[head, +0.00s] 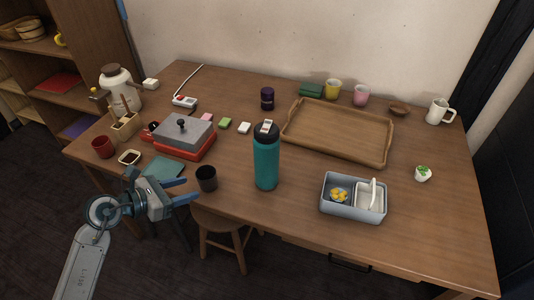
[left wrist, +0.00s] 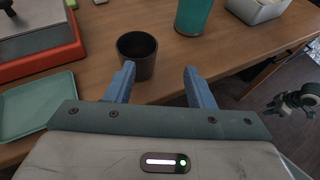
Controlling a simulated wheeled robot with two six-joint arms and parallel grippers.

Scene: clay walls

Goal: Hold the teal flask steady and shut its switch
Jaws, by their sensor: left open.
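The teal flask (head: 266,165) stands upright near the table's front edge, with a black lid. A pale switch piece (head: 266,126) shows on the lid; its position is too small to tell. In the left wrist view only the flask's lower part (left wrist: 194,15) shows, ahead of the fingers and to the right. My left gripper (head: 191,189) is open and empty at the front edge, left of the flask and apart from it. In the left wrist view its open fingers (left wrist: 162,85) point toward a dark cup. Part of my right arm, apparently its gripper (left wrist: 290,104), shows at the right edge there.
The dark cup (head: 206,178) stands between my left gripper and the flask. A red-and-grey press-like box (head: 185,138) and a teal plate (head: 163,168) are to the left. A blue-grey lunch box (head: 352,209) is right of the flask, with a wooden tray (head: 338,131) behind.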

